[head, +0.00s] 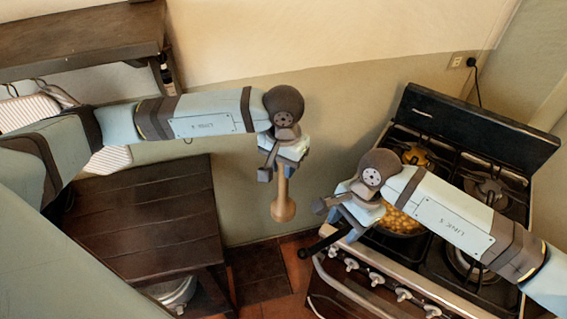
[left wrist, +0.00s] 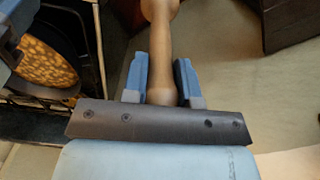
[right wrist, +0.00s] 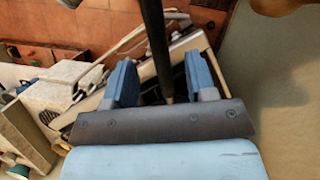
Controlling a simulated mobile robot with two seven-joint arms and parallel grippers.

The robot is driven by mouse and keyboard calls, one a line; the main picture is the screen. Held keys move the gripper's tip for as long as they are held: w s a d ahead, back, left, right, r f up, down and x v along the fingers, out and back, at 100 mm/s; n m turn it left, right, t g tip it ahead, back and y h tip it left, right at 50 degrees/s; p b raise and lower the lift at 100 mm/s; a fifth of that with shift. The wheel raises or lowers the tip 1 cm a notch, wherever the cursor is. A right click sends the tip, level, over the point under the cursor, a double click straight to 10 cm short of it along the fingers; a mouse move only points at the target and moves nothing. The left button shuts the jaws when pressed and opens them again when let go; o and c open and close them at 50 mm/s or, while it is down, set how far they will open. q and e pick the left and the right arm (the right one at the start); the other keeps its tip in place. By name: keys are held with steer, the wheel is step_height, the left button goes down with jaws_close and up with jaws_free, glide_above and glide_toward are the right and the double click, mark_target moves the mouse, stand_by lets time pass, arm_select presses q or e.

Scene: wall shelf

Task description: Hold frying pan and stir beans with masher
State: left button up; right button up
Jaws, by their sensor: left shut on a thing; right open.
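A wooden masher (head: 283,205) hangs upright below my left gripper (head: 272,172), which is shut on its upper part. The masher (left wrist: 159,40) also shows between the fingers in the left wrist view. A frying pan with beans (head: 402,221) sits on the stove, partly hidden behind my right arm; the beans (left wrist: 48,62) show at the left of the left wrist view. The pan's dark handle (head: 322,244) sticks out over the stove's front. My right gripper (head: 331,213) is open above the handle. In the right wrist view the handle (right wrist: 154,40) runs between the spread fingers, apart from both.
The stove (head: 474,128) has a raised black lid at the back and knobs along its front. A dark wooden table (head: 140,215) stands at the left, below a wall shelf (head: 80,40). Open floor (head: 262,275) lies between table and stove.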

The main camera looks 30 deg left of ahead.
mark_target(283, 180)
steer(key=b+x, duration=0.1)
steer(key=x, duration=0.1)
steer(key=shift+f+b, duration=0.3)
steer(key=shift+b, duration=0.05)
arm_select(q)
step_height(283, 180, down, 3)
steer(key=shift+r, duration=0.1)
arm_select(e)
steer(key=shift+r, duration=0.1)
jaws_close()
steer(key=shift+c, duration=0.5)
jaws_free()
steer(key=shift+o, duration=0.4)
arm_select(q)
step_height(283, 180, down, 3)
steer(key=b, duration=0.2)
steer(key=shift+r+b, duration=0.1)
steer(key=shift+b, duration=0.25)
arm_select(e)
steer(key=v, duration=1.2)
steer(key=shift+s+a, duration=0.1)
steer(key=shift+a, duration=0.05)
